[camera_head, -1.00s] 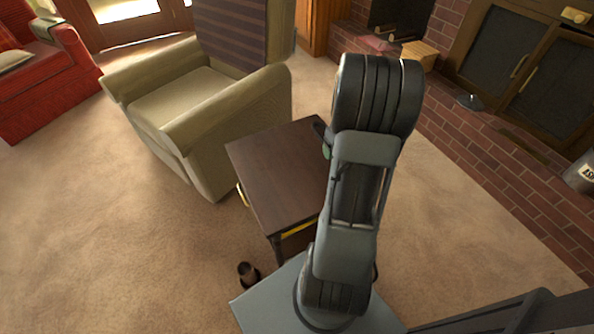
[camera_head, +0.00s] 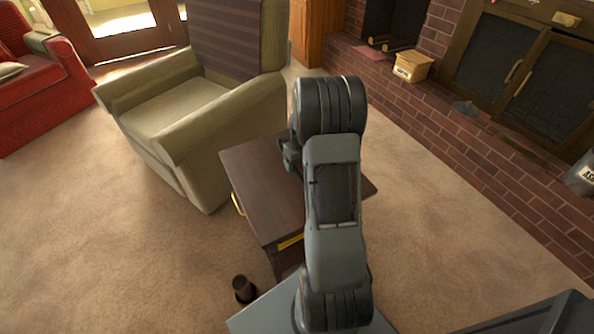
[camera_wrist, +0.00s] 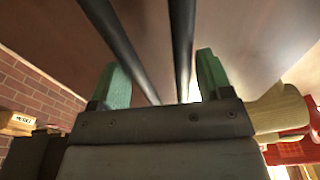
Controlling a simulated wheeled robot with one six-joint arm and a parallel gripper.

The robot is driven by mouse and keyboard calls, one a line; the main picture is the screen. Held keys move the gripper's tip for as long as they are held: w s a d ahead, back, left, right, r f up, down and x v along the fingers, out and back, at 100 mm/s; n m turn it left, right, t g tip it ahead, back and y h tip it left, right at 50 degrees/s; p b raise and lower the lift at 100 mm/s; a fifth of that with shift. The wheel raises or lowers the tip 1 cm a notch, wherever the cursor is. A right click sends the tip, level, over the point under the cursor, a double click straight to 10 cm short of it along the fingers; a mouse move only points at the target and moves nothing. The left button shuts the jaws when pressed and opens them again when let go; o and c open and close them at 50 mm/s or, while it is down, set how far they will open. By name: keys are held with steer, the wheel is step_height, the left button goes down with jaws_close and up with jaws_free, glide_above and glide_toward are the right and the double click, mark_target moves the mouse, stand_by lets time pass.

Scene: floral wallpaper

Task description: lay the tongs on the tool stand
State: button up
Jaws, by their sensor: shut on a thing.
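Two dark rods, which look like the arms of the tongs (camera_wrist: 182,40), run between the green fingertips of my gripper (camera_wrist: 163,80) in the wrist view. My gripper is shut on them; their far ends run out of frame. In the head view my arm hides most of the gripper, and the tongs cannot be made out. The gripper is over the dark wooden side table (camera_head: 250,175), whose brown top seems to fill much of the wrist view. I cannot pick out a tool stand for certain in either view.
A beige armchair (camera_head: 185,110) stands behind and left of the table. A small dark cup-like object (camera_head: 243,288) is on the carpet in front. A brick hearth (camera_head: 470,150) with a small wooden box (camera_head: 412,67) runs along the right. Carpet between table and hearth is clear.

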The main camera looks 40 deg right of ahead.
steer(key=shift+w+a+f, duration=0.2)
steer(key=shift+w+f, duration=0.1)
steer(key=shift+f, duration=0.2)
steer(key=shift+f+b, duration=0.55)
steer(key=shift+f, duration=0.9)
steer(key=shift+f, duration=0.15)
steer(key=o, duration=0.7)
steer(key=shift+f, duration=0.1)
steer(key=o, duration=0.5)
